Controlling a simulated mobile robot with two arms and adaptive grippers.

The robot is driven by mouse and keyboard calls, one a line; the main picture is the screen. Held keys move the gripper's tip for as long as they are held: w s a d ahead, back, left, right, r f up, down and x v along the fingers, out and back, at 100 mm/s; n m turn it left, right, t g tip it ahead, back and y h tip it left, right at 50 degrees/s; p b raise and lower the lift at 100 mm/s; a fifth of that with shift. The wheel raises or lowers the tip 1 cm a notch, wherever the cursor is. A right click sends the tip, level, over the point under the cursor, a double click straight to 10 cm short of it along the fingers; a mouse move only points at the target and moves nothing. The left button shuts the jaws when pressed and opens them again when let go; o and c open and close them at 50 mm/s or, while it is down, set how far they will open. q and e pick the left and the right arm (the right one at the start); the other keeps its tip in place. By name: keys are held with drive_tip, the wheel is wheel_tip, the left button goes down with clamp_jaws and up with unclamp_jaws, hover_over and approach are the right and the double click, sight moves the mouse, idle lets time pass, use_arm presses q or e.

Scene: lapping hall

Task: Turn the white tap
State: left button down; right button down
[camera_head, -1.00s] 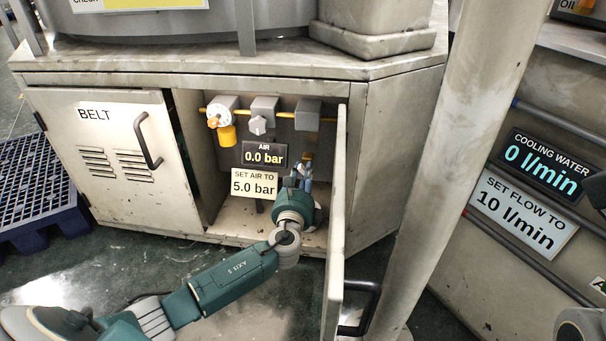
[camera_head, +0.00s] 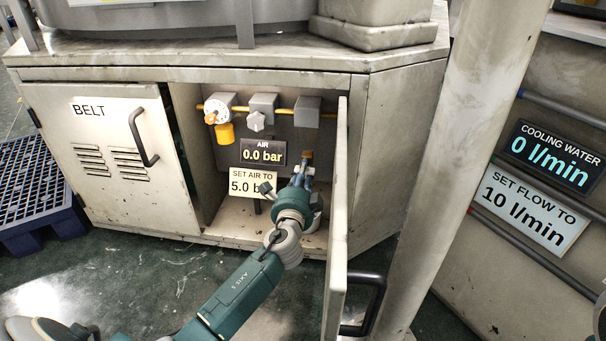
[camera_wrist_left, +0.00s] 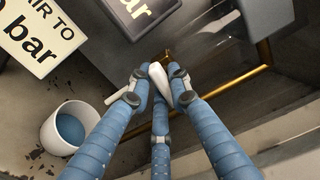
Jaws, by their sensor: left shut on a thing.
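The white tap (camera_wrist_left: 158,78) shows in the left wrist view as a small white lever between my fingertips, at a brass pipe. My left gripper (camera_wrist_left: 156,88) is shut on this lever, with blue fingers around it. In the head view my left gripper (camera_head: 303,168) reaches into the open cabinet, below a grey box. The tap itself is hidden or too small to tell there. My right gripper is not in view.
The cabinet's open door (camera_head: 337,220) stands close to the right of my left arm. An air display (camera_head: 263,153) reads 0.0 bar, above a sign (camera_head: 246,183) for 5.0 bar. A white cup (camera_wrist_left: 62,128) stands left of the fingers. A regulator (camera_head: 218,107) hangs upper left.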

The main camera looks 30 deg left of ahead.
use_arm(q)
drive_tip(key=shift+f+n, duration=0.1)
drive_tip(key=shift+n, duration=0.4)
drive_tip(key=c, duration=1.6)
unclamp_jaws()
drive_tip(key=shift+s, duration=0.1)
drive_tip(key=v, duration=1.2)
